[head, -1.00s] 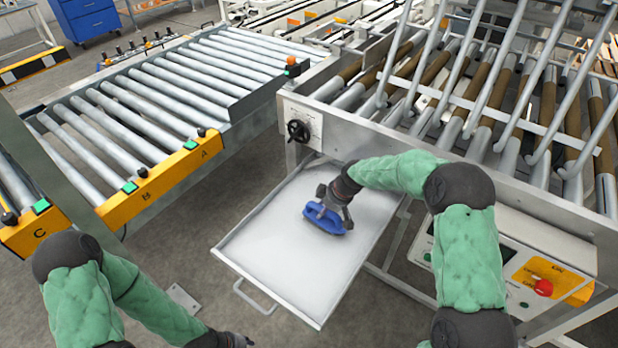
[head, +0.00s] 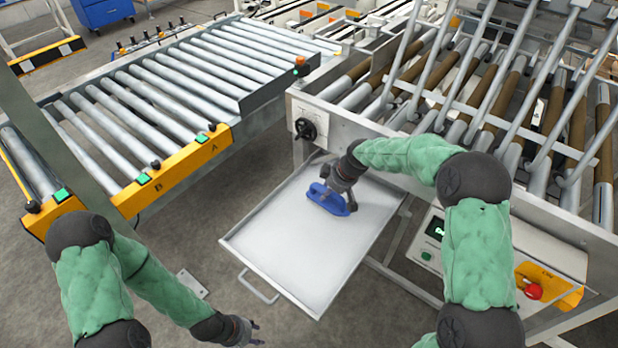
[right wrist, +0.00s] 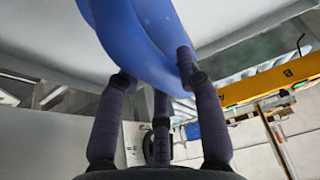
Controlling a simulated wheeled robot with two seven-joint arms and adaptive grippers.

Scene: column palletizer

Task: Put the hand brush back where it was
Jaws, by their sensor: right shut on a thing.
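The blue hand brush (head: 322,199) is at the back half of a pale grey pull-out tray (head: 285,250). My right gripper (head: 336,198) is shut on it from above. I cannot tell whether the brush touches the tray. In the right wrist view the blue brush (right wrist: 150,45) fills the top middle, between the dark fingers of my right gripper (right wrist: 158,75). Its bristles cannot be made out.
A roller conveyor with yellow end plates (head: 175,170) stands at the left. A frame with a black handwheel (head: 305,129) rises behind the tray. A control panel with a red button (head: 533,291) is at the right. The front of the tray is bare.

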